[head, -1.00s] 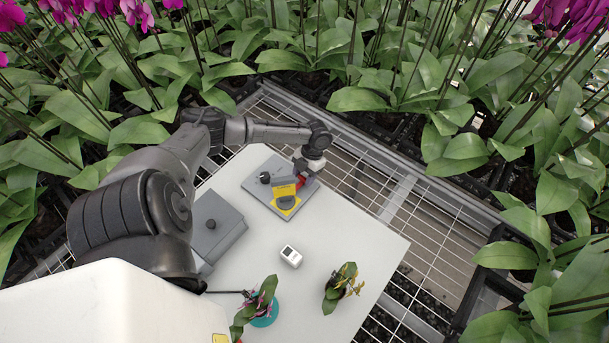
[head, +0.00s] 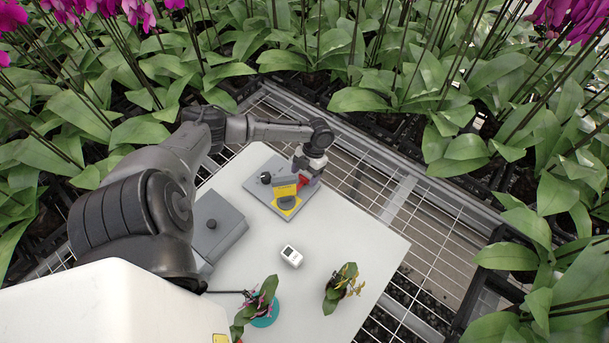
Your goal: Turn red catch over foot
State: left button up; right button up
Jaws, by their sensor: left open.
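The red catch (head: 304,181) shows as a small red patch beside a grey block with a yellow label (head: 286,191), on a grey plate (head: 261,201) on the white table. A dark round part, possibly the foot (head: 287,202), sits on a yellow patch in front of the block. My left gripper (head: 305,176) is open and points down at the red catch from the far right side of the plate. Its fingers partly hide the catch, and I cannot tell whether they touch it. My right gripper is not in view.
A grey box with a knob (head: 214,226) stands left of the plate. A small white device (head: 291,256), an orchid in a teal pot (head: 265,318) and another small plant (head: 342,288) stand nearer. The table's right part (head: 370,240) is clear. Orchids surround the bench.

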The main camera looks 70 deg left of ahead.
pick_arm(q)
jog(key=v, duration=1.3)
jog(key=shift+p, duration=0.35)
